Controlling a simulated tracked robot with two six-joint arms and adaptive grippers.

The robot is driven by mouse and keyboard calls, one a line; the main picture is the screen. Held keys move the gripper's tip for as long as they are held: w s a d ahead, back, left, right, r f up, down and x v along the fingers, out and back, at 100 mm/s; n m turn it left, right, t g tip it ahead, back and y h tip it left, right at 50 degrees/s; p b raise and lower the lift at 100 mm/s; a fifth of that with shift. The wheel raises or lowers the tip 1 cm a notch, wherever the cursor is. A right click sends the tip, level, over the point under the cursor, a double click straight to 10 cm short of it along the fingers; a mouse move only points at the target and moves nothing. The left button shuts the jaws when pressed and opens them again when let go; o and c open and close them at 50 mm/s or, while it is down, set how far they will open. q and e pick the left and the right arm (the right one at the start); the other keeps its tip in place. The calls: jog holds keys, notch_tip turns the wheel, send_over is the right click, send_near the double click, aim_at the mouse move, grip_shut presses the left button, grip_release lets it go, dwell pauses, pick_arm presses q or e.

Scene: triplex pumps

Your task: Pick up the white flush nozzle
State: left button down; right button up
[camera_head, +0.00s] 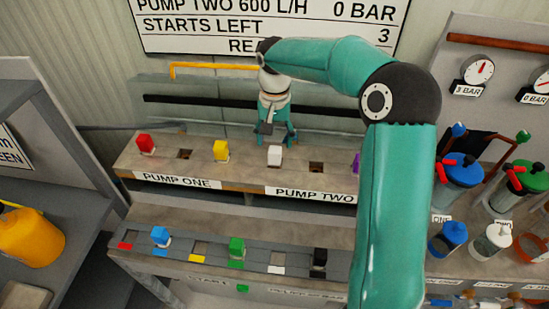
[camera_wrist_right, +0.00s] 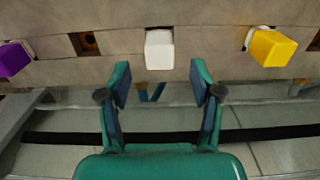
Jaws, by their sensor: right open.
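The white flush nozzle (camera_head: 275,156) is a small white block standing on the upper shelf between the yellow nozzle and an empty hole. It also shows at the top centre of the right wrist view (camera_wrist_right: 159,50). My right gripper (camera_head: 277,138) is open and empty, just behind and above the white nozzle in the head view. In the wrist view its two fingers (camera_wrist_right: 160,85) point towards the white block, which lies beyond the fingertips, centred between them. My left gripper is not in view.
A yellow nozzle (camera_head: 221,150) and a red nozzle (camera_head: 145,143) stand left on the shelf; a purple one (camera_head: 355,163) is partly hidden by my arm. Blue (camera_head: 160,236), green (camera_head: 237,248) and black (camera_head: 319,259) nozzles stand on the lower ledge. An orange pipe (camera_head: 210,66) runs behind.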

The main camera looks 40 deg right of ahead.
aim_at(275, 149)
notch_tip(275, 149, down, 5)
jog(key=shift+p, duration=0.5)
jog(key=shift+c, duration=0.3)
jog(key=c, duration=1.1)
grip_shut()
jog(key=shift+r, duration=0.15)
